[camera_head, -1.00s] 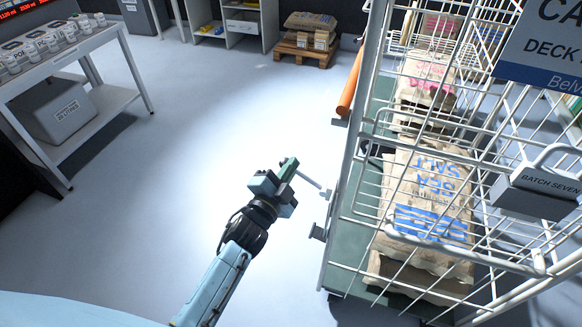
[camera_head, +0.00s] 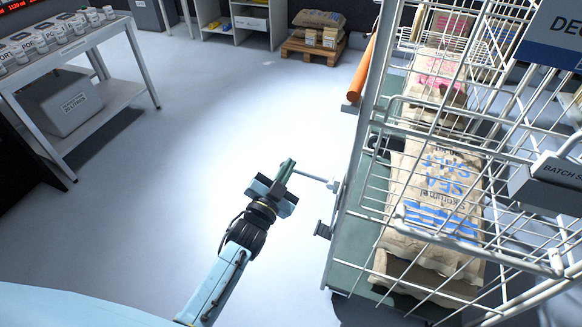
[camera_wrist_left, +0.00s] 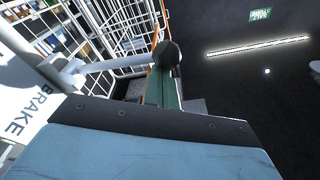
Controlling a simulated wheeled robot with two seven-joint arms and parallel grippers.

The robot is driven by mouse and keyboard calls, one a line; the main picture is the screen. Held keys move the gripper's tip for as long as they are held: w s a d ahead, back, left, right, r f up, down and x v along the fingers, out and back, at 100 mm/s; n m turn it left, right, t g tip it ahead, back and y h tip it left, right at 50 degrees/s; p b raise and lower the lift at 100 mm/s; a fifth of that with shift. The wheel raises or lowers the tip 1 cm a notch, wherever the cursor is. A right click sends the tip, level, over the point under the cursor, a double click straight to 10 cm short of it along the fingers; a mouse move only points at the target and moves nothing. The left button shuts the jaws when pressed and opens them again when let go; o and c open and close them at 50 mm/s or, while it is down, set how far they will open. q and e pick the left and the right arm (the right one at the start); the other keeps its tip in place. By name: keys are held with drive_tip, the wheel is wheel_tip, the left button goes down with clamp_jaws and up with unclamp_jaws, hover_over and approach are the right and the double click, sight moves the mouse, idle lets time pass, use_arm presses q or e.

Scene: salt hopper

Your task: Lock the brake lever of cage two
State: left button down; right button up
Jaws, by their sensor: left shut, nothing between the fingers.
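The brake lever (camera_head: 315,177) is a thin grey rod on the left side of the wire cage (camera_head: 352,205). It points left from its pivot. My left gripper (camera_head: 287,168) is shut and empty, with its green fingertips at the lever's free end. In the left wrist view the lever's dark round knob (camera_wrist_left: 167,53) is right by the green fingers (camera_wrist_left: 161,90), and a white plate marked BRAKE (camera_wrist_left: 28,108) is at the left. I cannot tell if fingers and knob touch. The cage's number is not readable. My right gripper is not in view.
Salt sacks (camera_head: 435,190) fill the cage, and a grey BATCH box (camera_head: 550,182) hangs at its right. An orange bar (camera_head: 362,70) is on the cage's far left side. A bench (camera_head: 75,45) stands at the left. The floor between is clear.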

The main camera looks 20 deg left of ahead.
use_arm(q)
wheel_tip(320, 180, down, 7)
drive_tip(key=n+y+b, duration=0.2)
drive_tip(key=n+b, duration=0.1)
drive_tip(key=n, duration=0.5)
drive_tip(key=shift+d+r+b, duration=0.15)
drive_tip(key=shift+r+b, duration=0.05)
drive_tip(key=shift+b, duration=0.1)
drive_tip(key=shift+f, duration=0.1)
wheel_tip(320, 180, up, 5)
drive_tip(key=p, duration=0.4)
drive_tip(key=s+f, duration=0.2)
drive_tip(key=s, duration=0.7)
drive_tip(key=shift+a+f, duration=0.2)
drive_tip(key=shift+f, duration=0.05)
